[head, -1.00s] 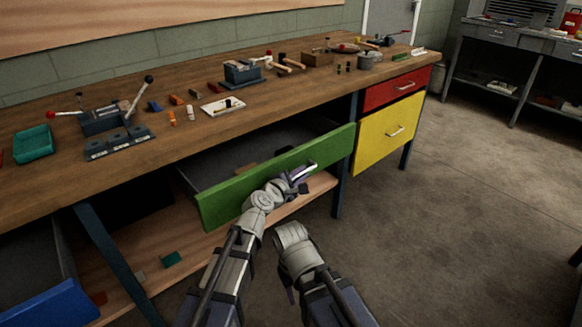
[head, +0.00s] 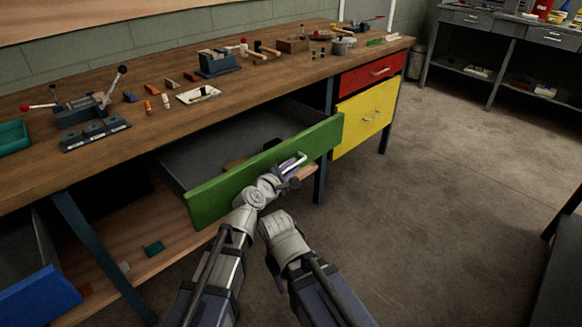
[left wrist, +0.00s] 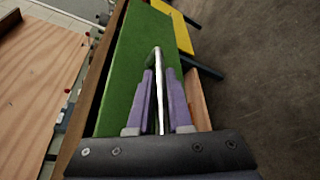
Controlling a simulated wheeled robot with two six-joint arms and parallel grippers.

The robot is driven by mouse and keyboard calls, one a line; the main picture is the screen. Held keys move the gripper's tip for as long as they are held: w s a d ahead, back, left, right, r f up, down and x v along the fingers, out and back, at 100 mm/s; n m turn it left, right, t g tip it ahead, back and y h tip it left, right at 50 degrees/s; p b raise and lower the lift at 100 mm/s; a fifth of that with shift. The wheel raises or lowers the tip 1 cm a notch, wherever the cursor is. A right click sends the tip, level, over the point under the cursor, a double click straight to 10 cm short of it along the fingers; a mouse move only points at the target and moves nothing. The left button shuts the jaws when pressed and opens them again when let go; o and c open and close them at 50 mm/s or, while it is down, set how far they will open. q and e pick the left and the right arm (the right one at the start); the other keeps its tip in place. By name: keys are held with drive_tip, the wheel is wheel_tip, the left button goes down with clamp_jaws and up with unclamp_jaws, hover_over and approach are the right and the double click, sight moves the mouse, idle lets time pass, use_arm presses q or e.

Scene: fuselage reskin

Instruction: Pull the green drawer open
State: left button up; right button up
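The green drawer (head: 235,185) under the wooden workbench stands partly open, and its grey inside shows. Its light metal handle (head: 292,160) sits on the right part of the green front. My left gripper (head: 288,172) is at that handle. In the left wrist view the purple fingers of my left gripper (left wrist: 158,95) lie on both sides of the handle bar (left wrist: 158,60), close against it, with the green front (left wrist: 125,70) behind. My right arm is folded low in front of the drawer; its gripper cannot be made out.
A red drawer (head: 368,74) and a yellow drawer (head: 366,118) are shut at the right. A blue drawer (head: 40,297) stands open at lower left. Tools and small parts lie on the workbench top (head: 60,175). The floor (head: 440,200) at right is clear.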

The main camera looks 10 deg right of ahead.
use_arm(q)
drive_tip(key=o, duration=0.4)
drive_tip(key=shift+c, duration=0.2)
drive_tip(key=p+v, duration=0.1)
drive_tip(key=v, duration=0.6)
drive_tip(key=shift+s+a+r+p, duration=0.1)
drive_tip(key=shift+s+a+p, duration=0.15)
drive_tip(key=shift+s+p, duration=0.1)
